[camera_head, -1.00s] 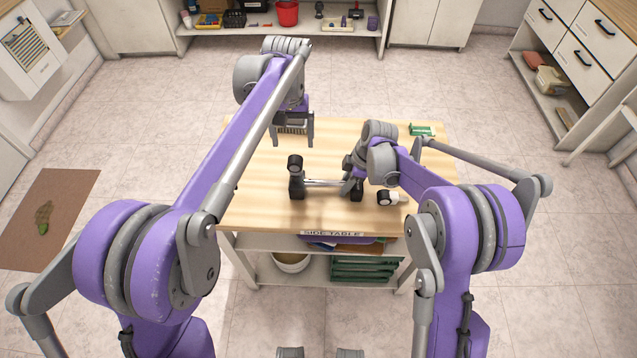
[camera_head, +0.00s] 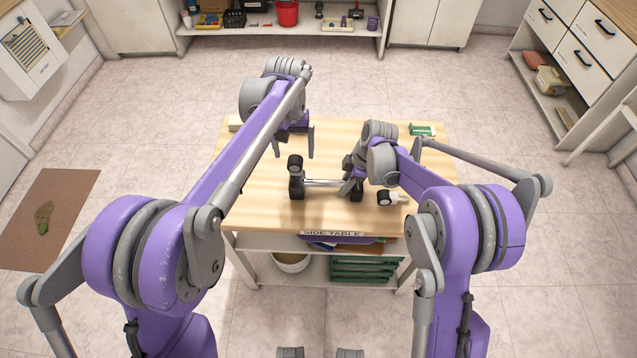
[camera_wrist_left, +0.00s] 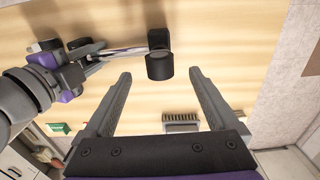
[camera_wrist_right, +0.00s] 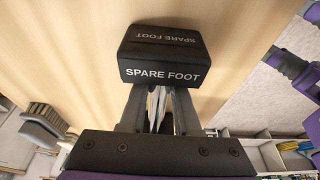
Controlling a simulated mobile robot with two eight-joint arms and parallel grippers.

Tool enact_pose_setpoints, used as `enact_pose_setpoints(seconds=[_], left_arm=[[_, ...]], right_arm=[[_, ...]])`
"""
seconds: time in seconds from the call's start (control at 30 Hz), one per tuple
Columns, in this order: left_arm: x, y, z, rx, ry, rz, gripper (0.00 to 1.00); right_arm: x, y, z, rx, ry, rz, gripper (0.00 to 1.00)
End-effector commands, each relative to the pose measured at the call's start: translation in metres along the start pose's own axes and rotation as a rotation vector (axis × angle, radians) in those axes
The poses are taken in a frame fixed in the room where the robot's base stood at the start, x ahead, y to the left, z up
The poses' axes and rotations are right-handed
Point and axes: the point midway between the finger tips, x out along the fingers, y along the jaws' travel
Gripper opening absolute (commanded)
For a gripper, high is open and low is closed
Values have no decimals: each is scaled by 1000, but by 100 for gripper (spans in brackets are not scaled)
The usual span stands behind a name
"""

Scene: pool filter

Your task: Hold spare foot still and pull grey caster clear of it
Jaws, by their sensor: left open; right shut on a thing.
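My left gripper (camera_head: 295,152) is open and empty, above the table behind the caster.
A green and white box (camera_head: 422,129) is at the table's back right. A brush (camera_wrist_left: 181,122) lies near the table's edge. The left front tabletop (camera_head: 260,205) is clear.

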Motion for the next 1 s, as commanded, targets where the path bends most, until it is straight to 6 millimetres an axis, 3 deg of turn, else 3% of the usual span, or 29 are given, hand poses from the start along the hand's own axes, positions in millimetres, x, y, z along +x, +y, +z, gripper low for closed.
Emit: enact_pose_setpoints(seconds=[0.5, 0.83, 1.0], left_arm=[[25, 0, 0, 0, 0, 0, 93], [28, 0, 0, 0, 0, 0, 93], [27, 0, 0, 0, 0, 0, 64]], right_arm=[[0, 0, 0, 0, 0, 0, 0], [0, 0, 0, 0, 0, 0, 0], [0, 0, 0, 0, 0, 0, 0]])
